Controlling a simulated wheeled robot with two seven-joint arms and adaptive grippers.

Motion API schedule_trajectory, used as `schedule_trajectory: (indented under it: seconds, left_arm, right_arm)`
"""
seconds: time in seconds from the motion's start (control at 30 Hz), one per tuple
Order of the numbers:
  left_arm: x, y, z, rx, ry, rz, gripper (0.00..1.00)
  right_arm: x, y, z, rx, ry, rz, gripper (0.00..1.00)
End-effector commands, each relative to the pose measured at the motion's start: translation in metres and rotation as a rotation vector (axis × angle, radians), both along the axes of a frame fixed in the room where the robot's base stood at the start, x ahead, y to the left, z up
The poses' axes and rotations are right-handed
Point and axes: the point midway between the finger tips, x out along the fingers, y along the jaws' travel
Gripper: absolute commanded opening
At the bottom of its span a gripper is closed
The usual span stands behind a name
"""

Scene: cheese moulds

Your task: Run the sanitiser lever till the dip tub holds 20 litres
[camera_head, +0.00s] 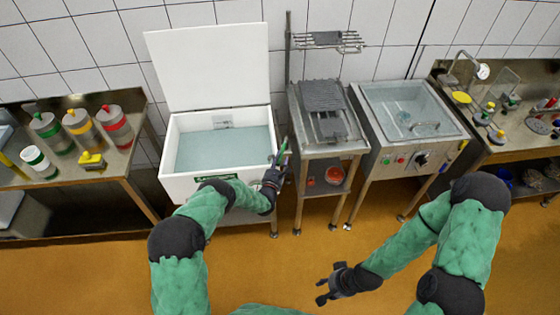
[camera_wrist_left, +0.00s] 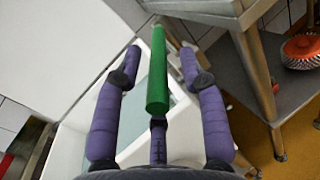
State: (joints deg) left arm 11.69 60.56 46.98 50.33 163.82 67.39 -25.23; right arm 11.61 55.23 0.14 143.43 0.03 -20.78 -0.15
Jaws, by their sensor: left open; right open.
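The white dip tub (camera_head: 178,186) stands with its lid (camera_head: 208,67) raised and holds pale blue liquid (camera_head: 225,150). A small label or scale (camera_head: 222,122) on its inner back wall is too small to read. The green lever (camera_head: 282,154) is at the tub's right side. My left gripper (camera_head: 276,172) is at the lever. My right gripper (camera_head: 328,286) is open and empty over the floor, away from the tub.
A steel stand (camera_head: 357,146) with grey racks is just right of the tub, close to my left gripper. A glass-lidded steel unit (camera_head: 385,142) stands beyond it. Side tables hold bottles (camera_head: 47,130) at left and small tools at right. The orange floor in front is clear.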

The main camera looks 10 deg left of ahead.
Motion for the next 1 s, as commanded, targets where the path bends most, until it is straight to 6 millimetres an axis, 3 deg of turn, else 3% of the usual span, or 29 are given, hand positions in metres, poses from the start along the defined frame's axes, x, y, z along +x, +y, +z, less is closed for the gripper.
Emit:
schedule_trajectory:
  seconds: [0.17, 0.6, 0.8, 1.0]
  left_arm:
    - [-0.018, 0.002, 0.0, 0.0, 0.002, 0.0, 0.41]
    - [-0.1, 0.006, -0.001, -0.001, 0.004, 0.0, 0.41]
    - [-0.116, 0.006, -0.001, 0.0, 0.004, -0.002, 0.41]
    - [-0.119, 0.006, -0.001, 0.0, 0.003, -0.003, 0.41]
  right_arm:
    - [0.0, 0.0, 0.0, 0.0, 0.0, 0.0, 0.41]
    - [0.0, 0.0, 0.0, 0.0, 0.0, 0.0, 0.41]
    - [0.0, 0.0, 0.0, 0.0, 0.0, 0.0, 0.41]
    - [0.0, 0.0, 0.0, 0.0, 0.0, 0.0, 0.41]
